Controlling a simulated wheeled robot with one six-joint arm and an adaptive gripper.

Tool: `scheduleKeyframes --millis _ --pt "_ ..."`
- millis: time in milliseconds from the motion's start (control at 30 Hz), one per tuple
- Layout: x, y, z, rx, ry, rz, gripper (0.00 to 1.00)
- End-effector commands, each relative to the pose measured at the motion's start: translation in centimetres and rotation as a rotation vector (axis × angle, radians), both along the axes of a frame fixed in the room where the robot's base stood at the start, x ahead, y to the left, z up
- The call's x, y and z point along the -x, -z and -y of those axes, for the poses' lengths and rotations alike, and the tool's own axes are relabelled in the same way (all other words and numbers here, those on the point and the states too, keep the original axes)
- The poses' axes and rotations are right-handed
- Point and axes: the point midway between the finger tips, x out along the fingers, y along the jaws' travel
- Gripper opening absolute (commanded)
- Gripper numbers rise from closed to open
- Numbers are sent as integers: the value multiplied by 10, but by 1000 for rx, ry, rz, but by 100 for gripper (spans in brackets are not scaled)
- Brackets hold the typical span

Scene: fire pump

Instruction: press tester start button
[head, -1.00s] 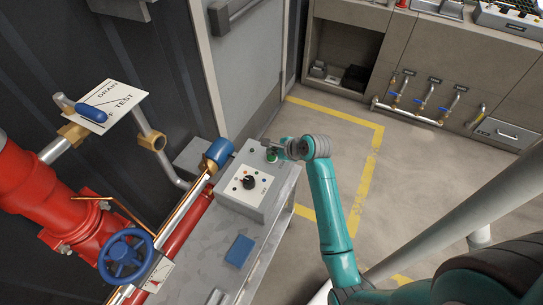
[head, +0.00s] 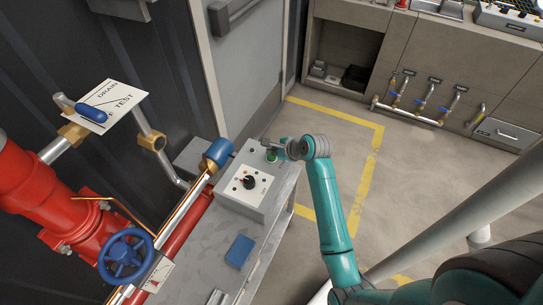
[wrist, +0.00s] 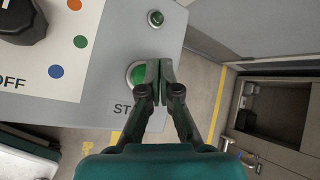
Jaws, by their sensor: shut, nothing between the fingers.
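The tester is a grey box (head: 240,207) on a metal bench, with a white dial plate and a black knob (head: 249,182). Its green start button (wrist: 137,74) has a metal ring and shows in the wrist view, partly covered by my fingers. The letters "ST" show beside it; the rest of the label is hidden. My gripper (wrist: 159,70) is shut and empty, its fingertips over the right part of the button. I cannot tell whether they touch it. In the head view my gripper (head: 268,144) is at the box's far end, beside the green button (head: 271,157).
A smaller green indicator (wrist: 156,18) sits on the same panel. A blue block (head: 240,251) lies on the bench. Red pipework with a blue handwheel (head: 125,256) stands at the left. A pale pole (head: 470,205) crosses at the right. The floor right of the bench is clear.

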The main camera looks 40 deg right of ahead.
Motion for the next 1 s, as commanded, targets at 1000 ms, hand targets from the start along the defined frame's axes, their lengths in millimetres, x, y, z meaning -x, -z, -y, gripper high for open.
scheduleKeyframes --millis 1000 --pt "0 9 0 0 0 0 0"
